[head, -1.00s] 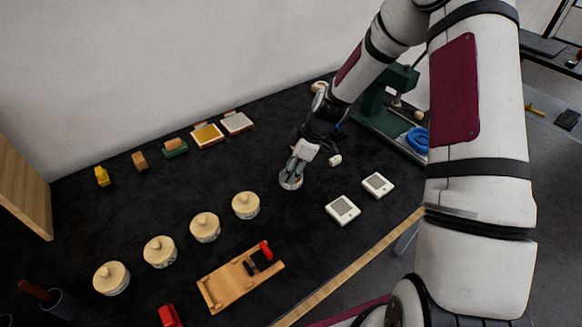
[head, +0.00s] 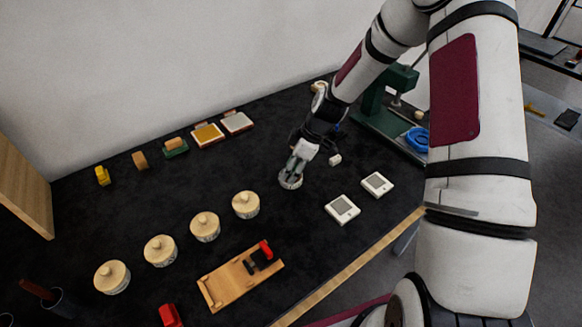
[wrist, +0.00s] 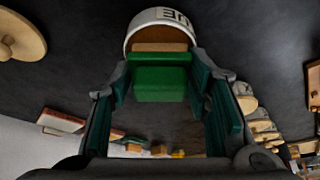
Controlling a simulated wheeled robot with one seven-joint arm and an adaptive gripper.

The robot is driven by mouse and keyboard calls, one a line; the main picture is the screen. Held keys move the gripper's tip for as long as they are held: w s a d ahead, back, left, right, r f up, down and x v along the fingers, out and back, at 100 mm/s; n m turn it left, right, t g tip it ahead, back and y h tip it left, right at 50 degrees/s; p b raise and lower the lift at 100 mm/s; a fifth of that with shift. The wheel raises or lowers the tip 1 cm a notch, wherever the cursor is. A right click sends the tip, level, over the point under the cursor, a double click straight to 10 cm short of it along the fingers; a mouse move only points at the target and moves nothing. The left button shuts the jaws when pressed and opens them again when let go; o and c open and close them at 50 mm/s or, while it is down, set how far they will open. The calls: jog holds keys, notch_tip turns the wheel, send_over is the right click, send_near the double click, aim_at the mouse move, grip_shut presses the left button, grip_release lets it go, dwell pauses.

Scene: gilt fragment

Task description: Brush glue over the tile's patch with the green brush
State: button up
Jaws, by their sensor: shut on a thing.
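My gripper (head: 297,164) is low at a small round grey-white pot (head: 290,182) in the middle of the dark table. In the wrist view, my gripper (wrist: 160,82) is shut on the green brush (wrist: 160,76), a green block with a tan strip at its far end. That end is at the mouth of the pot (wrist: 142,17), whose label partly reads "UE". The brush tip and the glue are hidden. Two white square tiles, one nearer (head: 342,210) and one farther (head: 377,184), lie flat to the right of the pot, each with a grey square patch.
Several lidded round jars (head: 246,204) stand left of the pot. A wooden board with a red part (head: 240,278) lies in front. A yellow-topped pad (head: 207,134), a white pad (head: 237,122) and small blocks line the back. A green press (head: 372,103) stands back right.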

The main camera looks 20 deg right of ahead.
jog(key=shift+r, duration=0.1)
jog(key=shift+r+p, duration=1.2)
jog(key=shift+r, duration=2.2)
